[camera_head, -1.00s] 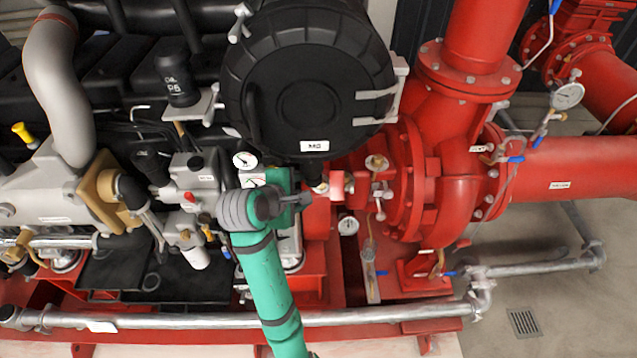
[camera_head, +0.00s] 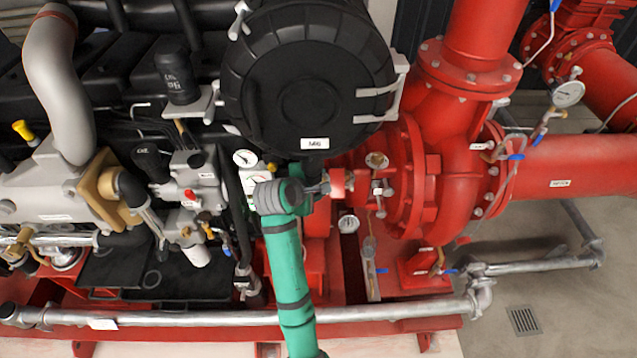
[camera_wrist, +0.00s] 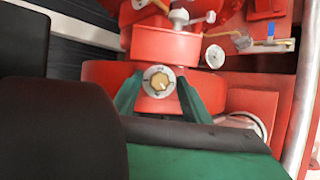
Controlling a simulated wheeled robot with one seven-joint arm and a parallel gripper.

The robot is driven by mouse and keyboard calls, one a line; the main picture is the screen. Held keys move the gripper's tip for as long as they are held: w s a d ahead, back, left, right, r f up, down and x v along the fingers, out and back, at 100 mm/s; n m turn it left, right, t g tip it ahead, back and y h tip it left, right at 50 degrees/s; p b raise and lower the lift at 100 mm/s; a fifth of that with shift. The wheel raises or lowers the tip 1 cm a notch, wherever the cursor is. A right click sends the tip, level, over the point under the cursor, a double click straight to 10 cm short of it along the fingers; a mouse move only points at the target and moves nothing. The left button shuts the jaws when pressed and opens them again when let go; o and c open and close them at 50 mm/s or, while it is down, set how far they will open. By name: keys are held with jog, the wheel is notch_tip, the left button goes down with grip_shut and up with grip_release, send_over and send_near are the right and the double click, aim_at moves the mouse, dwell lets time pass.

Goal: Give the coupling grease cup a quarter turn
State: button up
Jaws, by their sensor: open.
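The coupling grease cup (camera_wrist: 158,82) shows in the wrist view as a small brass hex knob in a pale round dial with dark marks. It faces the camera on a red coupling housing (camera_wrist: 100,78). My gripper (camera_wrist: 160,80) is open, with one green finger left of the cup and one right of it in the picture. I cannot tell whether either finger touches it. In the head view my gripper (camera_head: 322,187) is just below the black round housing, beside the red coupling, and the cup is not clearly visible there.
A large black round housing (camera_head: 310,80) hangs close above my gripper. The red pump casing (camera_head: 455,165) stands to the right. A small gauge (camera_head: 349,223) and a brass valve (camera_head: 377,161) are close by. A grey pipe (camera_head: 200,319) runs along the front.

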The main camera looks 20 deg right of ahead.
jog(key=c, duration=1.1)
jog(key=shift+o, duration=0.2)
jog(key=shift+w+r+m+g+y, duration=0.1)
jog(key=shift+m+g+y, duration=0.1)
jog(key=shift+m, duration=0.4)
jog(key=shift+w+r+m+g+y, duration=0.1)
jog(key=shift+m+g, duration=0.1)
jog(key=shift+m, duration=0.4)
jog(key=shift+s+m+g, duration=0.1)
jog(key=shift+m+g, duration=0.2)
jog(key=shift+m, duration=0.7)
jog(key=o, duration=1.1)
jog(key=shift+c, duration=0.2)
jog(key=shift+d, duration=0.1)
jog(key=shift+f, duration=0.1)
